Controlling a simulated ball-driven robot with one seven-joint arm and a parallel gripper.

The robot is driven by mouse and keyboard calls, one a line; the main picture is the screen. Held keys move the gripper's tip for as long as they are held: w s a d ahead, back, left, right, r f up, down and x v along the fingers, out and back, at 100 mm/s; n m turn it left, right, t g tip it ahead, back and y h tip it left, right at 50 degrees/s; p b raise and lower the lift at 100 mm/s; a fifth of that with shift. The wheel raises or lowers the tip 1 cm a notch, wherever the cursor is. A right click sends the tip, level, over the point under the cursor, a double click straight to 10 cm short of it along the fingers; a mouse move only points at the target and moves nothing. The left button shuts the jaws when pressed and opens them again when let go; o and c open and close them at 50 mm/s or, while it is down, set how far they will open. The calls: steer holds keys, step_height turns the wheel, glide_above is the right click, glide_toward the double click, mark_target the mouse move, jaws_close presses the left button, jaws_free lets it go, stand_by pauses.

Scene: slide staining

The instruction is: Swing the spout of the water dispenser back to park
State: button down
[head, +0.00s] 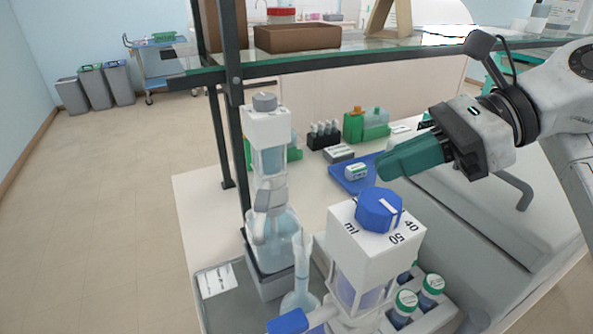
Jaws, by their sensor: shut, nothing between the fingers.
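Two bottle-top dispensers stand on the bench, and I cannot read which one is for water. The nearer dispenser (347,245) has a white square head marked in ml and a blue knob (379,209). A blue-ended part (288,321) sticks out low on its left, cut by the lower picture edge. The farther dispenser (267,127) has a white head, a grey knob and a clear bottle; a grey-white part (263,226) hangs at its front. My gripper (382,168) has teal fingers, is shut and empty, and is in the air beyond and above the blue knob, apart from both dispensers.
A grey tray (213,308) with a label lies under the dispensers. Several capped bottles (405,303) stand in a holder at the front right. A blue tray (338,176), dark rack (324,138) and green holders (362,124) are behind. A glass shelf (350,51) with a dark post is overhead.

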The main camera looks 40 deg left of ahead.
steer(key=p, duration=0.2)
glide_toward(263, 206)
step_height(263, 206, down, 4)
steer(key=w+a, duration=0.1)
steer(key=a, duration=0.1)
steer(key=shift+s+a+f+p, duration=0.1)
steer(key=shift+s+a+p, duration=0.3)
steer(key=shift+s+a, duration=0.3)
steer(key=shift+s+a+p, duration=0.35)
steer(key=shift+s+a, duration=0.15)
steer(key=shift+a, duration=0.35)
steer(key=shift+s+a, duration=0.1)
steer(key=shift+s, duration=0.05)
